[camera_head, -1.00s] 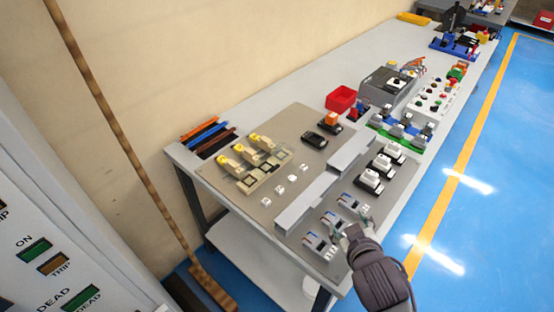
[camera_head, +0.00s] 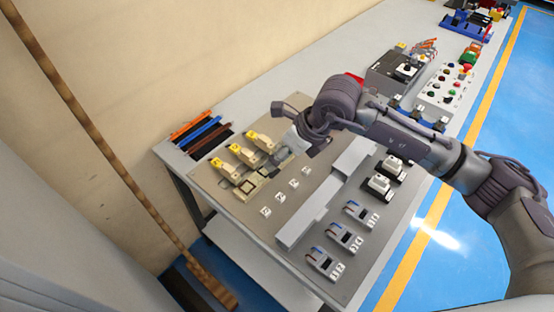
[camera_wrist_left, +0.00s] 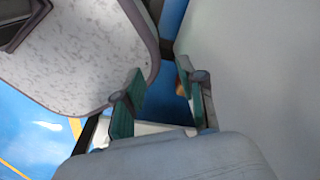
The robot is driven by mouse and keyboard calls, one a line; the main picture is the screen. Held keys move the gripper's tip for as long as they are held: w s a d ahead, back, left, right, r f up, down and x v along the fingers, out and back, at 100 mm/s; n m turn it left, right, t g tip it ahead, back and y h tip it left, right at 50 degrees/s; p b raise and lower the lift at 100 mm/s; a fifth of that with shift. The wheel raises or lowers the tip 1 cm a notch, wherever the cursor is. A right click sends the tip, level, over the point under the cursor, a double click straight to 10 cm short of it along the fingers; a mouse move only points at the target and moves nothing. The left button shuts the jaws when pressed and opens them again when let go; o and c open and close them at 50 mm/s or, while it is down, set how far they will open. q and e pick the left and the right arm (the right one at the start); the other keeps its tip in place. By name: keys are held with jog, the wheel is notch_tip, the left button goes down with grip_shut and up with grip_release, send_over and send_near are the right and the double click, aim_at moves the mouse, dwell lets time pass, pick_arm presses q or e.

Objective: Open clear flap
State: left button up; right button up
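My right arm reaches in from the right in the head view, and its gripper (camera_head: 288,128) is over the beige board, just right of three beige devices with yellow tops (camera_head: 233,150). Its fingers are small and partly hidden by the wrist, so their opening is unclear. A pale grey patch shows right below the gripper; I cannot tell if it is the clear flap. I cannot pick out the flap with certainty in either view. My left gripper (camera_wrist_left: 160,92) shows only in the left wrist view, with its teal-padded fingers apart and nothing between them.
The board (camera_head: 225,183) also carries small white switches (camera_head: 280,197), a grey channel (camera_head: 310,212) and blue-wired modules (camera_head: 343,236). A control box with coloured buttons (camera_head: 447,88) stands further back. Coloured bars (camera_head: 205,138) lie at the table's left end.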

jog(key=w+d+h, duration=0.2)
jog(key=d, duration=0.1)
jog(key=p, duration=0.3)
send_near(275, 172)
jog(key=shift+t, duration=0.3)
jog(key=x, duration=0.6)
jog(key=shift+s+f, duration=0.25)
jog(key=shift+f, duration=0.15)
jog(key=shift+w+a+f, duration=0.15)
jog(key=shift+f, duration=0.25)
jog(key=shift+c, duration=0.2)
grip_shut()
